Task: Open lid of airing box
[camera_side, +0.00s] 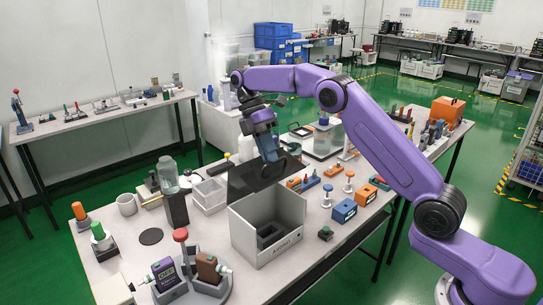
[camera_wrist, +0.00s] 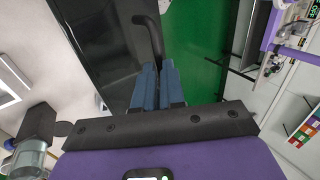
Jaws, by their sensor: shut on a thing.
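The airing box (camera_side: 252,243) is a light grey open-topped box at the front middle of the table in the side view. Its dark lid (camera_side: 245,181) stands raised at the back of the box, so the inside shows. A dark block (camera_side: 268,236) sits inside. My gripper (camera_side: 272,160) is at the lid's upper edge. In the wrist view, the blue fingers of my gripper (camera_wrist: 157,84) are shut on the lid's black curved handle (camera_wrist: 152,32). The glossy dark lid (camera_wrist: 105,40) fills the upper left there. The exact grip contact is partly hidden.
White bins (camera_side: 209,194) and a dark stand (camera_side: 176,208) are left of the box. Blue and orange blocks (camera_side: 344,211) stand at its right. A round holder with bottles (camera_side: 188,283) is at the front left. Clear room is small.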

